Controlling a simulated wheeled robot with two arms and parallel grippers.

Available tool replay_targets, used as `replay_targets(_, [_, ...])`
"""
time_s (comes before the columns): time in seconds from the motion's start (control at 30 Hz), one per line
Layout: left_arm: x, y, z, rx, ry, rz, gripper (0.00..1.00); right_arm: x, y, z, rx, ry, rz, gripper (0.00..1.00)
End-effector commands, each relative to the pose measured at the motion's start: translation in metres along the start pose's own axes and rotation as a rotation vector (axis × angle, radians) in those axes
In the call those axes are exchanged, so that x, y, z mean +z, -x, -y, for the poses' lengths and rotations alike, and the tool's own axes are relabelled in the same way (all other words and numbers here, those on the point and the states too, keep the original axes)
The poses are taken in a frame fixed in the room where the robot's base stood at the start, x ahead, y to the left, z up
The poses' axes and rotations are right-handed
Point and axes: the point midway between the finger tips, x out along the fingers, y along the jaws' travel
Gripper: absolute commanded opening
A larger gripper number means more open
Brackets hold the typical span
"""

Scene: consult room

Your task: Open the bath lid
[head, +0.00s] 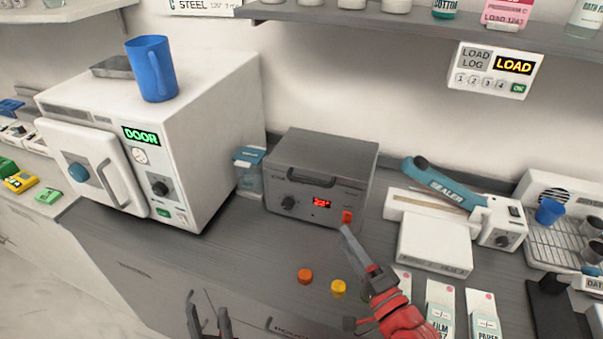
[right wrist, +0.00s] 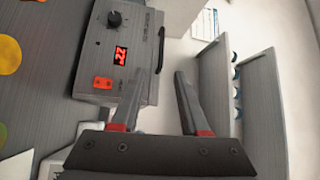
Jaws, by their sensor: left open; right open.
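The bath (head: 315,195) is a grey box on the counter with a red lit display and a dark knob on its front. Its lid (head: 328,152) is down, with a bar handle (head: 309,179) along the lid's front edge. My right gripper (head: 362,252) is open and empty, in front of the bath's right side. In the right wrist view the bath (right wrist: 98,60) appears turned sideways, and the open fingers (right wrist: 160,95) point towards its handle side, apart from the handle. My left gripper (head: 207,300) is open and empty at the bottom edge, low in front of the counter.
A white autoclave (head: 185,185) with a blue mug (head: 151,70) on top stands left of the bath. A sealer (head: 445,184) is at right. Orange (head: 305,276) and yellow (head: 339,288) discs lie in front. A shelf (head: 400,20) hangs above.

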Motion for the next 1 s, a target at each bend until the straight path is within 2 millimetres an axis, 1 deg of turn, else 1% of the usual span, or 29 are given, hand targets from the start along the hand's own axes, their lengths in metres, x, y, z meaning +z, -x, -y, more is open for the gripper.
replay_targets(0.13, [0.002, 0.015, -0.001, 0.0, 0.0, 0.001, 0.5, 0.002, -0.013, -0.003, -0.007, 0.003, 0.004, 0.45])
replay_targets(0.23, [0.005, 0.029, -0.002, 0.0, 0.0, 0.001, 0.5, 0.002, -0.029, -0.004, -0.009, -0.001, 0.002, 0.45])
replay_targets(0.27, [0.003, 0.015, -0.001, 0.0, 0.0, 0.002, 0.5, 0.001, -0.038, 0.003, -0.002, -0.003, 0.005, 0.45])
replay_targets(0.3, [0.001, 0.009, -0.001, 0.0, 0.0, 0.001, 0.5, 0.001, -0.049, 0.005, -0.001, -0.003, 0.005, 0.45])
replay_targets(0.5, [-0.001, -0.007, 0.0, 0.0, 0.0, 0.0, 0.5, 0.001, -0.097, 0.005, -0.002, -0.001, 0.002, 0.45])
replay_targets(0.7, [-0.003, -0.019, 0.001, 0.0, 0.0, 0.0, 0.5, 0.0, -0.139, 0.005, -0.004, -0.002, 0.001, 0.45])
replay_targets(0.8, [-0.004, -0.023, 0.001, 0.0, 0.0, 0.0, 0.5, 0.0, -0.153, 0.002, 0.001, -0.002, 0.001, 0.45])
replay_targets(0.9, [-0.004, -0.025, 0.001, 0.0, 0.0, 0.001, 0.5, 0.0, -0.164, 0.003, -0.003, 0.0, 0.0, 0.45])
replay_targets(1.0, [-0.004, -0.026, 0.001, 0.0, 0.0, 0.001, 0.5, -0.001, -0.17, 0.001, -0.002, -0.001, -0.003, 0.45])
